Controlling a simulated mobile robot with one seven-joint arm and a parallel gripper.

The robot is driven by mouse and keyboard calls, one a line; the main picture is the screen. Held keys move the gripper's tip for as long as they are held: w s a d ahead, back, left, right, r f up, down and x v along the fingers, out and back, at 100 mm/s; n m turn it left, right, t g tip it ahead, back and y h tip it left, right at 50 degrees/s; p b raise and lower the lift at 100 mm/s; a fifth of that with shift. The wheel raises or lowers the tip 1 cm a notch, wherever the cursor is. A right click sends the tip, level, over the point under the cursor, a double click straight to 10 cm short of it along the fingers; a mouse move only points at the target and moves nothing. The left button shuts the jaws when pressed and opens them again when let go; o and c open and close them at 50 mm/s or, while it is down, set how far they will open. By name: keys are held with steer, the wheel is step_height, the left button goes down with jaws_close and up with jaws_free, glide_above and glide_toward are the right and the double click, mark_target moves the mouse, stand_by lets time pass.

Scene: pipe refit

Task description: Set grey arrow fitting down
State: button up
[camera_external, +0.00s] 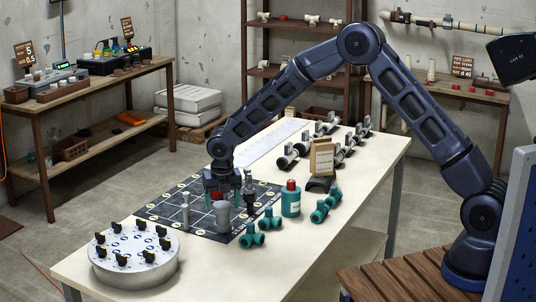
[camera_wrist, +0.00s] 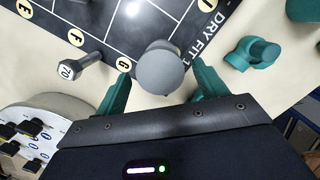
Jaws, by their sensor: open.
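A grey round-topped fitting (camera_wrist: 160,68) stands at the edge of the dark gridded mat (camera_wrist: 127,18). It looks like the grey arrow fitting, but no arrow mark can be made out. In the external view the grey fitting (camera_external: 223,217) stands upright at the mat's near edge. My gripper (camera_external: 217,194) is low over the mat, right by the fitting. In the wrist view the teal fingers of my gripper (camera_wrist: 161,78) are open on either side of the fitting, with gaps showing. The fitting's underside is hidden.
A grey peg marked 70 (camera_wrist: 85,64) lies left of the fingers, and a round dial plate (camera_external: 135,255) is at front left. Teal fittings (camera_external: 252,237) and a teal red-capped bottle (camera_external: 291,200) stand to the right. Grey-ended fittings (camera_external: 288,157) line the back.

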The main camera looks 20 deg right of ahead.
steer(key=r, duration=0.4)
steer(key=s+r, duration=0.1)
steer(key=r, duration=0.2)
steer(key=shift+d, duration=0.1)
steer(key=shift+w+d+r, duration=0.1)
steer(key=shift+d+r, duration=0.15)
steer(key=shift+r, duration=0.05)
steer(key=s+d+r+m, duration=0.1)
steer(key=d+r+m, duration=0.6)
steer(key=d, duration=0.4)
steer(key=s+d+r+m+t, duration=0.15)
steer(key=d+r+m, duration=0.25)
steer(key=d+r, duration=0.6)
steer(key=s+d+r+m, duration=0.1)
steer(key=d+r+m, duration=0.5)
steer(key=d, duration=0.7)
steer(key=s+d+r+m+t, duration=0.1)
steer(key=s+d+m, duration=1.8)
steer(key=s+d, duration=0.4)
steer(key=s, duration=0.3)
steer(key=shift+d+r, duration=0.15)
steer(key=shift+d, duration=0.15)
